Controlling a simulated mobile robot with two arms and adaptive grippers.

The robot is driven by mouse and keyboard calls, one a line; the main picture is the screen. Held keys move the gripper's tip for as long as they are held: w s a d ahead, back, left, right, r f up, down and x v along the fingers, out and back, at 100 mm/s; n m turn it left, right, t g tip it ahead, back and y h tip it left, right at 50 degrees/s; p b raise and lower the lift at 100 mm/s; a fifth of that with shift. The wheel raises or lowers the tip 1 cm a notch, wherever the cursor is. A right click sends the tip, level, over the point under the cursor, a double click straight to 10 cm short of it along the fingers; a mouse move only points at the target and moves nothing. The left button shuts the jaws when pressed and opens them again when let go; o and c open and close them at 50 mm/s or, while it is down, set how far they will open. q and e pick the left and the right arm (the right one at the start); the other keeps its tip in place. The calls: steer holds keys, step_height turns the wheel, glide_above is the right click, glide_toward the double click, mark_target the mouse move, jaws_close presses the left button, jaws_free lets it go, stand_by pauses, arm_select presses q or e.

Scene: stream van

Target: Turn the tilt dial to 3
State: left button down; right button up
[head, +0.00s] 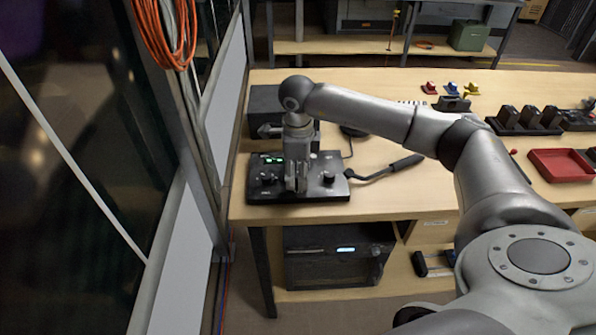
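A black control box (330,162) lies on the near left part of the wooden table. It has a lit green display (272,160) at its upper left, a dark knob (267,179) at its left and another dark knob (328,179) at its right. I cannot read dial labels or settings, or tell which one is the tilt dial. My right gripper (297,187) points down over the middle of the box, between these knobs. Its fingers look close together; whether they hold anything is hidden. My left gripper is out of view.
A black handle with a cable (395,167) lies right of the box, and a dark box (265,105) stands behind it. A red tray (560,166) is at the right. A glass-panelled wall (205,130) closes off the left side.

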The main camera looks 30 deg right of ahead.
mark_target(297, 177)
step_height(297, 177, up, 12)
steer(key=shift+s+a, duration=0.2)
steer(key=shift+s, duration=0.05)
stand_by(0.4)
stand_by(0.4)
